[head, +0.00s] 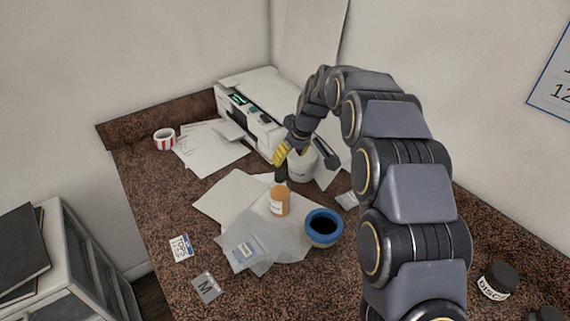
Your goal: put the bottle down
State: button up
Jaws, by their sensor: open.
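An orange bottle (279,201) with a pale label and a dark top stands upright on the papers near the middle of the counter. My gripper (281,156), with yellow fingers, is just above the bottle's top and is open. The small gap between the fingers and the bottle is hard to judge from this view. My arm comes in from the lower right and bends down toward the bottle.
A blue pot (323,229) with a dark inside stands just right of the bottle. A white container (301,166) is behind it, partly hidden by my arm. A printer (262,128) stands at the back. Several cards and papers (222,198) lie around.

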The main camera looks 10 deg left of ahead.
jog(key=s+d+r+m+g, duration=0.1)
jog(key=s+d+r, duration=0.25)
jog(key=s, duration=0.25)
jog(key=s+d+r+m, duration=0.1)
jog(key=s+d+r, duration=0.25)
jog(key=s, duration=0.25)
jog(key=s+d+m+g+h, duration=0.1)
jog(key=s+d, duration=0.4)
jog(key=s, duration=1)
jog(key=s+d+m+g+h, duration=0.2)
jog(key=s+d+m, duration=0.4)
jog(key=s, duration=0.9)
jog(key=shift+d+r+g, duration=0.15)
jog(key=shift+r+g, duration=0.3)
jog(key=shift+g, duration=0.05)
jog(key=shift+s, duration=0.1)
